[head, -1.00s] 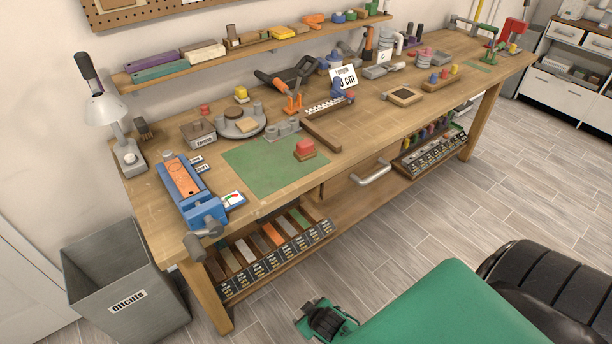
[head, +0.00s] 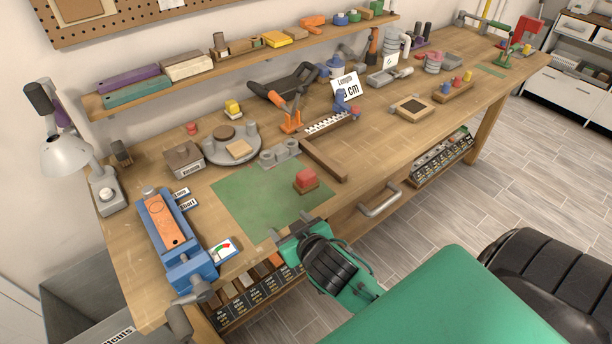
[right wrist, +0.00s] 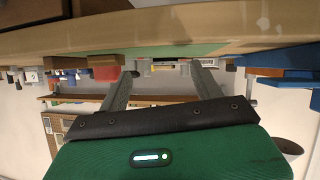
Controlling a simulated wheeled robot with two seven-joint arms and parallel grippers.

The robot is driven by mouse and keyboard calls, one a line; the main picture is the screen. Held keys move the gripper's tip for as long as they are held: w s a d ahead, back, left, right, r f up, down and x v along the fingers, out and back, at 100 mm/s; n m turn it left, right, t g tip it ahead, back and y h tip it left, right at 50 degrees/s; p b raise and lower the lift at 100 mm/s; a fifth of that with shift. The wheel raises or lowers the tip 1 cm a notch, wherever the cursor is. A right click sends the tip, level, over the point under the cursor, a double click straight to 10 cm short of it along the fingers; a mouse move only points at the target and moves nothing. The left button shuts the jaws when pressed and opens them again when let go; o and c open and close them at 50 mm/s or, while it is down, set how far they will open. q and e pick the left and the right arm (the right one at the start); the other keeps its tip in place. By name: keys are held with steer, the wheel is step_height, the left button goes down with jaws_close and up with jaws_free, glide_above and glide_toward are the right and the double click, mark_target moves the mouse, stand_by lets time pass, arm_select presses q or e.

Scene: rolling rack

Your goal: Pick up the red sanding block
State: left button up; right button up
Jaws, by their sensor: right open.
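The red sanding block (head: 306,179) has a red top on a brown base. It sits on the right part of the green mat (head: 248,205) on the workbench. My right gripper (head: 289,226) is open and empty at the bench's front edge, in front of the mat and nearer to me than the block. The right wrist view is upside down; there the open fingers (right wrist: 162,78) point toward the bench, and a red block (right wrist: 106,73), apparently the sanding block, shows beside the left finger. My left gripper is not in view.
A blue vise (head: 178,246) holding an orange piece stands left of the mat. A grey fixture (head: 278,153) and a brown wooden bar (head: 323,160) lie behind the block. The mat's middle is clear.

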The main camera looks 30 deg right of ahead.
steer(key=w+a+r+n+t+y, duration=0.3)
steer(key=w+a+r+t+y, duration=0.1)
steer(key=r, duration=0.5)
steer(key=w+a+r+n+t+y, duration=0.3)
steer(key=w+a+r+t+y, duration=0.15)
steer(key=r, duration=0.35)
steer(key=a+r+n+g+y, duration=0.4)
steer(key=n+y, duration=0.3)
steer(key=y, duration=0.1)
steer(key=n+g+h, duration=0.4)
steer(key=g+h, duration=1.2)
steer(key=g, duration=0.1)
glide_toward(307, 173)
steer(key=shift+y, duration=0.25)
step_height(307, 173, down, 6)
steer(key=shift+p, duration=1.05)
steer(key=shift+f+p, duration=0.4)
steer(key=shift+f, duration=0.1)
step_height(307, 173, down, 4)
steer(key=shift+d+r+p, duration=0.15)
steer(key=shift+r+p, duration=0.05)
steer(key=shift+p, duration=0.6)
steer(key=shift+w+f, duration=0.1)
steer(key=shift+f, duration=0.35)
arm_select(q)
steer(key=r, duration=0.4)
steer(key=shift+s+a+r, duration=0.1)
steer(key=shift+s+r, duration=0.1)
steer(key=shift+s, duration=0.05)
